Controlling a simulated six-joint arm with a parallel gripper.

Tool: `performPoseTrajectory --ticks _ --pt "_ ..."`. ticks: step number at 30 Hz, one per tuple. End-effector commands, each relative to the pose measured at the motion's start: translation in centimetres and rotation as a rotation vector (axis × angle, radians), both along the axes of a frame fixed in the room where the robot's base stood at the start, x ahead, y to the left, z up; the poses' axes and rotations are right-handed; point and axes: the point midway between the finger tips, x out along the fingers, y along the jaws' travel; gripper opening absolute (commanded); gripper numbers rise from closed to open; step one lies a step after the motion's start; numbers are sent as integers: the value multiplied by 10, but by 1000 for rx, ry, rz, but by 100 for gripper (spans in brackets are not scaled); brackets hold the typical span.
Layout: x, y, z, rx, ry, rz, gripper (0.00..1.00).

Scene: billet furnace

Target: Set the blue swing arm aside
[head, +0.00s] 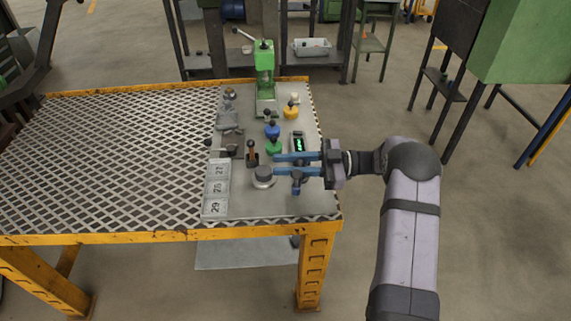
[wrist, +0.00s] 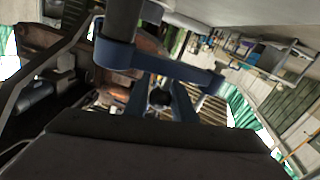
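My gripper (head: 276,164) reaches in from the right over the grey plate. Its two blue fingers are spread apart with a gap between them. In the wrist view the blue swing arm (wrist: 175,67) crosses just above the fingers (wrist: 165,100). One end is a ring around a dark upright post, and the other end is a smaller rounded eye at the right. In the head view a small blue part (head: 296,189) shows just below the lower finger; I cannot tell whether it belongs to the swing arm. I see nothing clamped between the fingers.
The grey plate (head: 240,208) lies on a yellow-framed mesh table (head: 110,150). A round grey disc (head: 263,178), a dark post (head: 252,158), a black display (head: 298,143), coloured knobs and a green press (head: 265,75) crowd it. The mesh at the left is clear.

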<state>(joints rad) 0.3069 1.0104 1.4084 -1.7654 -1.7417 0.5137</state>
Motion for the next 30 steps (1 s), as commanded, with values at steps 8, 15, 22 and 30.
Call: performPoseTrajectory --ticks 8,15,22,30 --pt "0 0 0 -1 -1 -1 40" --pt "0 -8 -1 -1 -2 -4 40" --pt "-1 -38 -2 -1 -3 -4 40" --pt "-2 -67 -1 -1 -2 -2 40"
